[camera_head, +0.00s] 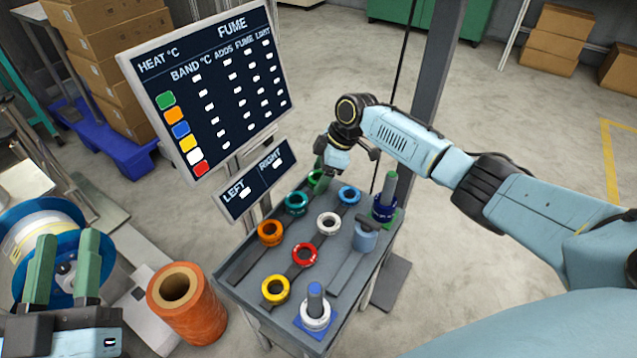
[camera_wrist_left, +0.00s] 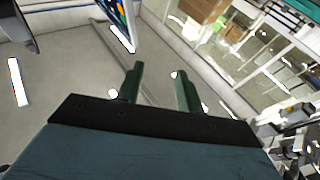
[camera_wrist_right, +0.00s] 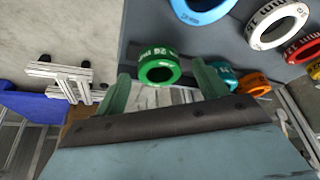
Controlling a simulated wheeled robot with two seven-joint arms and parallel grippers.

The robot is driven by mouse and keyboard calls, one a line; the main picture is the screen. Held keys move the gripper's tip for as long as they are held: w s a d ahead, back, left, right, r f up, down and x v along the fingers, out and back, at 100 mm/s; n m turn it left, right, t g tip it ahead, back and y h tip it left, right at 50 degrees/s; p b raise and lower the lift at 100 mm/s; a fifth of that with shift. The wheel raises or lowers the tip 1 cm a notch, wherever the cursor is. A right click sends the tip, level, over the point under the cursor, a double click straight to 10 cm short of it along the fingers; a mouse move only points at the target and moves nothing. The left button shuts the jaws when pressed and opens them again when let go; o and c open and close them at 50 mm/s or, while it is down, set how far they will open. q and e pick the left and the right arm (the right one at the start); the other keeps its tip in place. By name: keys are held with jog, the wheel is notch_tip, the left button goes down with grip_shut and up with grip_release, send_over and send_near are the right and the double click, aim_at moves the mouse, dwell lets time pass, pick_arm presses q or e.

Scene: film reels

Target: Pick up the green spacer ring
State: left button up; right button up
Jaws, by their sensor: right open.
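The green spacer ring (camera_wrist_right: 150,75) carries white lettering. In the right wrist view it shows just beyond and between the two fingertips of my right gripper (camera_wrist_right: 162,78), which is open with nothing held. In the head view my right gripper (camera_head: 322,163) is over the far end of the grey table, and the green ring (camera_head: 317,183) is partly hidden beneath it. I cannot tell whether the fingers touch the ring. My left gripper (camera_head: 68,250) is open and empty at the lower left, away from the table; its spread fingers also show in the left wrist view (camera_wrist_left: 159,80).
The grey table (camera_head: 240,265) also bears teal (camera_head: 297,193), blue (camera_head: 349,186), orange (camera_head: 271,224), white (camera_head: 328,214), red (camera_head: 304,246) and yellow (camera_head: 276,281) rings. Posts stand along its right side. A FUME board (camera_head: 215,85) stands behind it. An orange spool (camera_head: 190,315) stands left.

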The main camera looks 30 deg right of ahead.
jog(key=shift+f, duration=0.2)
jog(key=shift+c, duration=0.4)
jog(key=c, duration=1)
jog(key=shift+r, duration=0.2)
